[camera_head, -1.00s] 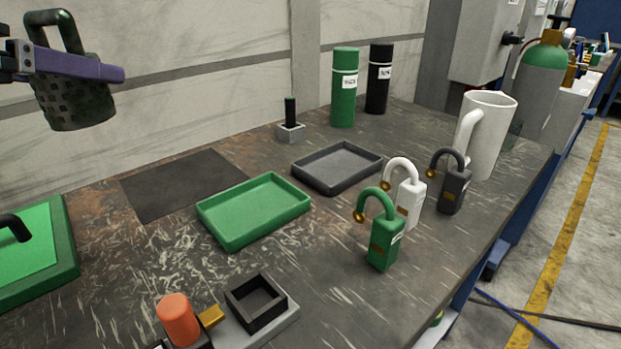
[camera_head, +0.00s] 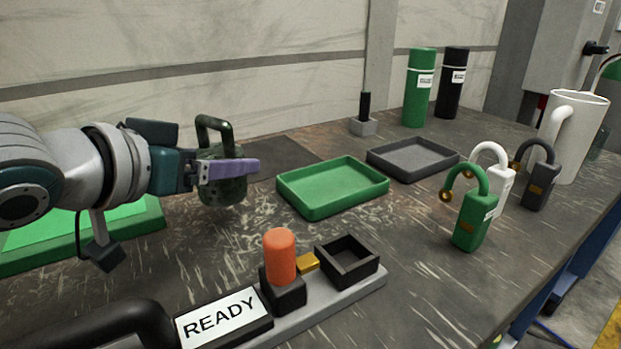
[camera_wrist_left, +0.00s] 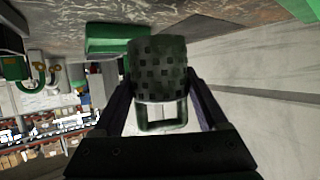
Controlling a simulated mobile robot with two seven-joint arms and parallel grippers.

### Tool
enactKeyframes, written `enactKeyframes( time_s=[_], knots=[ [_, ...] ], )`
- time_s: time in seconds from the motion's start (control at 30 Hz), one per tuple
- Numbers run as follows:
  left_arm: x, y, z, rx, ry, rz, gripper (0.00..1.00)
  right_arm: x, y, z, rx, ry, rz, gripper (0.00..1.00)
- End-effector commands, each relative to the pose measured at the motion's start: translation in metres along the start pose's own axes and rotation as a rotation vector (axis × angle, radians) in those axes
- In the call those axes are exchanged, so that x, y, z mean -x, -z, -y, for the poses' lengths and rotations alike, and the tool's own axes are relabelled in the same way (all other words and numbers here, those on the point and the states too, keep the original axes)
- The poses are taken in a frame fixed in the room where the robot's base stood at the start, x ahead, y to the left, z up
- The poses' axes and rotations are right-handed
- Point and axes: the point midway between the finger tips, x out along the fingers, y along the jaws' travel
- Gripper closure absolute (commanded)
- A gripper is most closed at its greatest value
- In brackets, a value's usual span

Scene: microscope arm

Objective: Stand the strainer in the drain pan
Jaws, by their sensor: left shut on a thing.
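The strainer (camera_head: 222,187) is a dark green perforated cup with a loop handle on top. My left gripper (camera_head: 232,168) is shut on it and holds it upright, left of the green tray. In the left wrist view the strainer (camera_wrist_left: 158,70) sits between the two fingers, its handle toward the wrist. Two shallow trays could be the drain pan: a green one (camera_head: 332,187) and a dark grey one (camera_head: 412,158) behind it to the right. Both are empty. The green tray also shows in the left wrist view (camera_wrist_left: 113,37), beyond the strainer. My right gripper is not in view.
A fixture with a READY sign (camera_head: 222,318), an orange knob (camera_head: 280,256) and a black square holder (camera_head: 347,262) stands in front. Green (camera_head: 474,219), white and grey padlock-like items and a white mug (camera_head: 571,138) stand at right. Two cylinders (camera_head: 421,88) stand behind.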

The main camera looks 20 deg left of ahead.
Motion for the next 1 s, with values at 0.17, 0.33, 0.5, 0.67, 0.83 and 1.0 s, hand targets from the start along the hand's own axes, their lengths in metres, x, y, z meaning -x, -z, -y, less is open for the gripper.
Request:
enactKeyframes(
  time_s=[0.17, 0.33, 0.5, 0.67, 0.83, 1.0],
  knots=[
    [-0.008, -0.021, 0.0, 0.0, 0.0, 0.002, 0.95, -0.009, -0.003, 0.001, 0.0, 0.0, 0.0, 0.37],
    [-0.017, -0.042, 0.0, 0.001, 0.0, 0.0, 0.95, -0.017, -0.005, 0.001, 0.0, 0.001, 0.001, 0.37],
    [-0.018, -0.043, 0.0, 0.0, 0.0, -0.002, 0.95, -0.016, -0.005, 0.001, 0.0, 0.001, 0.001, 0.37],
    [-0.018, -0.043, 0.0, 0.0, 0.0, -0.001, 0.95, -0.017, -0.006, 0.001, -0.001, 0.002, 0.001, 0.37],
    [-0.019, -0.045, 0.0, -0.001, 0.0, 0.0, 0.16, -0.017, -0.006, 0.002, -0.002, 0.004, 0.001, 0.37],
    [-0.019, -0.045, 0.0, 0.0, 0.0, 0.0, 0.0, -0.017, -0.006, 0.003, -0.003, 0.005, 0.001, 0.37]
  ],
)
